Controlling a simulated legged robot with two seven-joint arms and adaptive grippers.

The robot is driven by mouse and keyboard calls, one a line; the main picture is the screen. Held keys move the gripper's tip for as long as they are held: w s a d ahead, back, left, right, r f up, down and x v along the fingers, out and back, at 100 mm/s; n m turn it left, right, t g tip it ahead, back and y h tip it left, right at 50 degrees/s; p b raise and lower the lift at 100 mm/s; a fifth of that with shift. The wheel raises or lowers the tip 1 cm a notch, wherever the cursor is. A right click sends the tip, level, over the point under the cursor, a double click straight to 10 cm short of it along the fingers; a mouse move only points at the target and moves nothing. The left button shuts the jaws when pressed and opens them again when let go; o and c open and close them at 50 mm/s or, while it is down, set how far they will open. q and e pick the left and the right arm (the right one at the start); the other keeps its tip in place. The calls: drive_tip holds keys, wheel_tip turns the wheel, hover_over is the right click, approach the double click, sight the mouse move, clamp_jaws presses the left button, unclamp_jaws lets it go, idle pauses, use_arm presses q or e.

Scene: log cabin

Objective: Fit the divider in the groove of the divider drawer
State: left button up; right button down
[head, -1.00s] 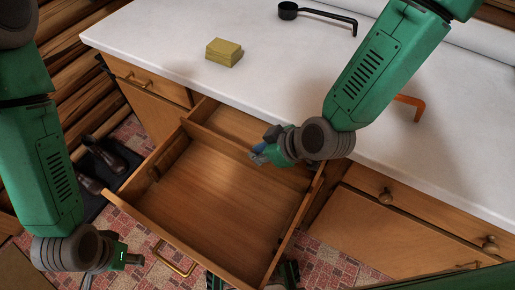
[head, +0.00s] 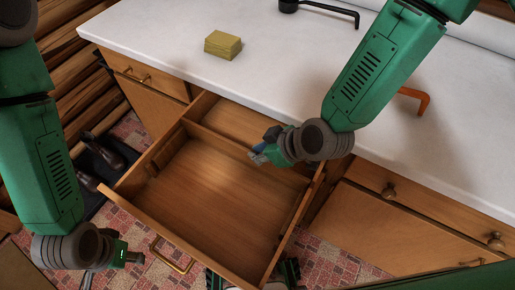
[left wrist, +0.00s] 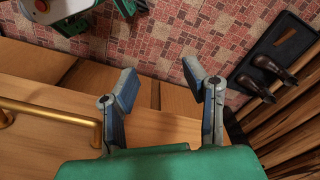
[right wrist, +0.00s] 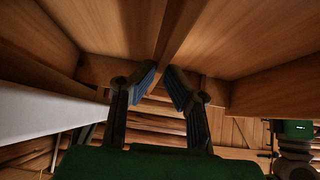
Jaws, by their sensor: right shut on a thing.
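The divider drawer (head: 205,255) is pulled out from under the white counter. The wooden divider (head: 214,139) spans it crosswise near the back, standing on edge. My right gripper (head: 262,153) reaches down into the drawer and is shut on the divider's upper edge, right of its middle. In the right wrist view, the divider (right wrist: 181,28) runs between the fingertips (right wrist: 162,75). Whether its ends sit in the groove cannot be told; the gripper covers part of it. My left gripper (head: 132,258) hangs left of the drawer front, open and empty, as the left wrist view (left wrist: 160,82) shows.
A yellow sponge-like block (head: 223,45), a black ladle-like tool (head: 318,13) and an orange bent handle (head: 416,98) lie on the counter (head: 150,35). Dark shoes (head: 108,155) stand on a mat at left. The drawer's front compartment is empty.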

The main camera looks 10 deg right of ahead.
drive_tip(key=shift+f+b, duration=0.45)
drive_tip(key=shift+f, duration=0.2)
drive_tip(key=c, duration=1.6)
unclamp_jaws()
drive_tip(key=shift+o, duration=0.2)
drive_tip(key=shift+s+d+r, duration=0.1)
drive_tip(key=shift+d+r, duration=0.1)
drive_tip(key=shift+r, duration=0.1)
drive_tip(key=v, duration=1.1)
